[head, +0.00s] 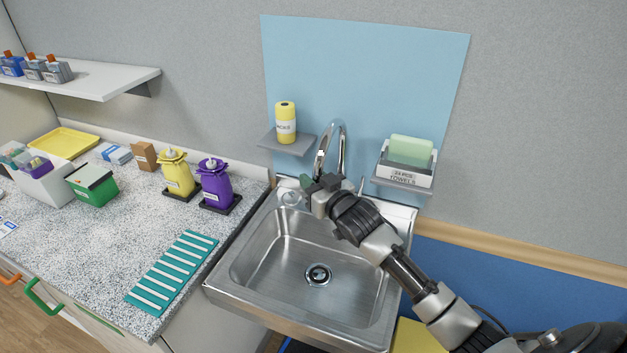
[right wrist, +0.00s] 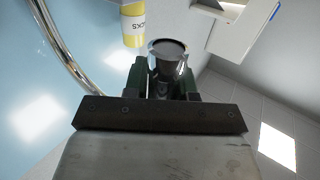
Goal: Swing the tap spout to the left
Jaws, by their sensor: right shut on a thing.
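The chrome tap spout (head: 341,140) rises in a tall arc at the back of the steel sink (head: 263,237). Its free end comes down at the left of the arc, toward the basin's back left. My right gripper (head: 309,184) reaches in from the lower right and is shut on this end of the spout. In the right wrist view the fingers (right wrist: 162,80) close around a round, shiny metal end, and a curved chrome tube (right wrist: 62,50) shows at the upper left. The gripper partly hides the spout's tip and base in the head view. My left gripper is not in view.
A yellow bottle (head: 285,122) stands on a small shelf left of the tap. Yellow (head: 176,176) and purple (head: 214,186) dispensers stand on the counter left of the sink. The basin is empty.

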